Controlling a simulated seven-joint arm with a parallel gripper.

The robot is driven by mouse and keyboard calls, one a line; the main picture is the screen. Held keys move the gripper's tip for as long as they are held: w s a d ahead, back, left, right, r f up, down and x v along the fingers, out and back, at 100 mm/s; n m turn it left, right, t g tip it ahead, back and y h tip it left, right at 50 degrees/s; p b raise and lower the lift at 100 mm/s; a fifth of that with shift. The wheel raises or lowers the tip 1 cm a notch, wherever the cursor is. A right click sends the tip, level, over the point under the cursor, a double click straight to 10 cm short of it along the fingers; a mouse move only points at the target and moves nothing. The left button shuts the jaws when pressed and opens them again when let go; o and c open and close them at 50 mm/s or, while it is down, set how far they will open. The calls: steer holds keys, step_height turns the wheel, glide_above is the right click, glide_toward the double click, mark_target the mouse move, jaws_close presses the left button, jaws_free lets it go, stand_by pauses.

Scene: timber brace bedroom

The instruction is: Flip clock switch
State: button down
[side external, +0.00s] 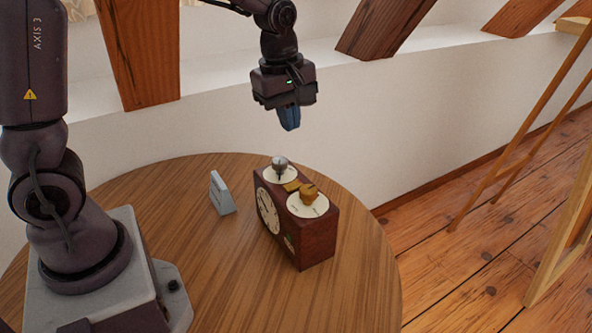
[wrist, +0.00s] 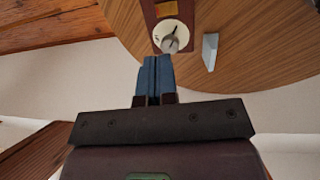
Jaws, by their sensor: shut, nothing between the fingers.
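The clock (side external: 308,238) is a dark red-brown wooden box standing upright on the round table, with a cream dial on its front. Its top carries a silver knob (side external: 280,166) on a cream disc, a brass knob (side external: 308,192) on another disc, and a small brass plate (side external: 291,186) between them. My gripper (side external: 290,124) is shut and empty, pointing down above and behind the silver-knob end, apart from the clock. In the wrist view the blue fingertips (wrist: 155,60) are together just below the silver knob (wrist: 171,43). Part of the brass plate (wrist: 166,9) also shows there.
A small grey-white wedge-shaped block (side external: 221,193) stands on the round wooden table (side external: 165,215), left of the clock. The white wall and sloping timber braces (side external: 140,50) are behind. A wooden easel-like frame (side external: 520,160) stands on the floor at the right.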

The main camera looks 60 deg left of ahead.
mark_target(290, 187)
steer(key=f, duration=0.4)
steer(key=w+f, duration=0.1)
steer(key=f, duration=0.7)
steer(key=shift+w+f, duration=0.25)
steer(key=shift+f, duration=0.3)
steer(key=shift+s+r, duration=0.1)
steer(key=shift+s, duration=0.8)
step_height(290, 187, up, 14)
steer(key=w, duration=0.2)
steer(key=shift+r, duration=0.25)
